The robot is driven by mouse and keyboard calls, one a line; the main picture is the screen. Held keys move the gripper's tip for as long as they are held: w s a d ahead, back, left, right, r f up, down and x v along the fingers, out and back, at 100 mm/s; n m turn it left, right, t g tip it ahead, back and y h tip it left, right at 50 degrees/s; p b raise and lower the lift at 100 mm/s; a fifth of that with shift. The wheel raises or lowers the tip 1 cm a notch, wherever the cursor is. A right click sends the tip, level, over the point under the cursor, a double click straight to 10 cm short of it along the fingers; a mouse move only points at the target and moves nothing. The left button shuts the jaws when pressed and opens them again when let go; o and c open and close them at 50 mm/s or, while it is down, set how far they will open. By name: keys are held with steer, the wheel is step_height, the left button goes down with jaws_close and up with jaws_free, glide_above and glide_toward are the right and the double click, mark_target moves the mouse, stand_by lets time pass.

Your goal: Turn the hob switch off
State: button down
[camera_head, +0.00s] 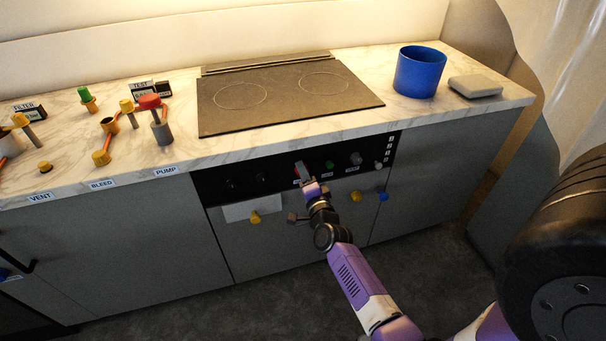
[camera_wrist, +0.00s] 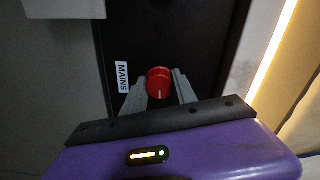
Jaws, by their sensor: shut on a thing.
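In the wrist view a red round knob (camera_wrist: 159,84) with a pale pointer line sits on the black panel. A white label beside it reads MAINS (camera_wrist: 122,77). My gripper (camera_wrist: 161,75) has one grey finger on each side of this knob and is shut on it. In the head view my gripper (camera_head: 303,172) reaches the black control panel (camera_head: 215,188) below the hob (camera_head: 285,92) and largely covers the knob there. A green knob (camera_head: 329,164) and a grey knob (camera_head: 355,158) sit to its right. Their labels are too small to read, so I cannot tell which is the hob switch.
The marble counter (camera_head: 180,110) holds a blue pot (camera_head: 420,72), a grey block (camera_head: 475,86) and several valves and handles at the left. The floor in front is clear.

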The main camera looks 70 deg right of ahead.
steer(key=shift+m, duration=0.5)
steer(key=c, duration=1)
jaws_free()
steer(key=shift+s, duration=0.1)
steer(key=p+v, duration=0.1)
steer(key=v, duration=0.6)
steer(key=shift+s+a, duration=0.25)
steer(key=shift+a, duration=0.05)
